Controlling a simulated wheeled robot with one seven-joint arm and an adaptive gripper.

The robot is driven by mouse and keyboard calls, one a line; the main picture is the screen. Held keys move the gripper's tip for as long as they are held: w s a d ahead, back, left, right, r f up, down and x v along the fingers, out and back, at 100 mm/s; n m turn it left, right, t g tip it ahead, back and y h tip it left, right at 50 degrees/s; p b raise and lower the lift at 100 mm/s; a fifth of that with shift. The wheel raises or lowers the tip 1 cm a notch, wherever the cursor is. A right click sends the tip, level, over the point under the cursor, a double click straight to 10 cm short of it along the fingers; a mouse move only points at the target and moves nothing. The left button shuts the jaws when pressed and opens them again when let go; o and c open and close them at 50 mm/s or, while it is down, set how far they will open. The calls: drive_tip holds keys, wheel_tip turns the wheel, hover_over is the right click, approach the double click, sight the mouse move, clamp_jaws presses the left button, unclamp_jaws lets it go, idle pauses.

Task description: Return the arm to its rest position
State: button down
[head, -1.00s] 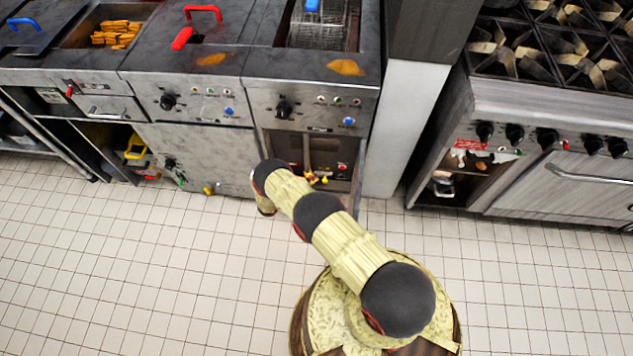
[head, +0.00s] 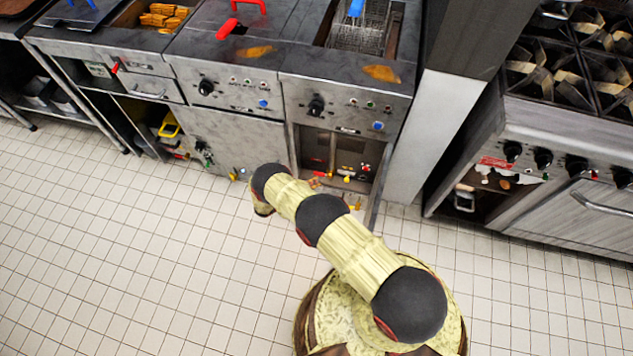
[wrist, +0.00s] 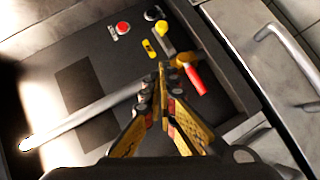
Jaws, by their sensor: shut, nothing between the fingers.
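My arm (head: 350,250) reaches from my round base toward the fryer front in the head view, with its elbow and links bent down to the left. My gripper (wrist: 162,75) shows in the wrist view. Its two yellow and black fingers meet at the tips, and nothing is held between them. In the head view the gripper itself is hidden or too small to make out beyond the last link. Behind the fingertips in the wrist view is a dark compartment with a red-handled part (wrist: 193,78), a yellow knob (wrist: 161,27) and a red button (wrist: 123,27).
The fryer's open lower cabinet (head: 340,150) is just beyond my arm, with its door edge (head: 381,190) jutting out. A stove (head: 560,150) stands at right. A pale metal bar (wrist: 85,120) crosses the wrist view. The tiled floor (head: 130,250) is clear at left.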

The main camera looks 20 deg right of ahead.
idle(0.4)
drive_tip(key=s+d+f+n+g, duration=0.25)
drive_tip(key=s+n, duration=0.25)
drive_tip(key=s, duration=0.4)
drive_tip(key=s+a+r+g+y, duration=0.1)
drive_tip(key=s+a+r+g, duration=0.1)
drive_tip(key=s+r+g, duration=0.15)
drive_tip(key=s+a+r+g+y+p, duration=0.1)
drive_tip(key=s+a+r+y, duration=0.15)
drive_tip(key=r, duration=1.15)
drive_tip(key=s+a+r+y, duration=0.1)
drive_tip(key=a+r+y, duration=0.15)
drive_tip(key=r, duration=1.15)
drive_tip(key=s+a+r+g+y+p, duration=0.15)
drive_tip(key=r+y, duration=0.25)
drive_tip(key=r, duration=0.9)
drive_tip(key=s+r+m+t+y, duration=0.1)
drive_tip(key=s+r+t, duration=0.2)
drive_tip(key=r, duration=0.8)
drive_tip(key=s+d+r+m+t+y+p, duration=0.1)
drive_tip(key=s+r+m+t, duration=0.1)
drive_tip(key=s+r, duration=0.5)
drive_tip(key=s+d+r+m+t+y, duration=0.1)
drive_tip(key=s+r+t, duration=0.3)
drive_tip(key=r, duration=1.1)
drive_tip(key=shift+s+m+t+y, duration=0.3)
drive_tip(key=shift+s+t, duration=0.05)
drive_tip(key=shift+s, duration=0.45)
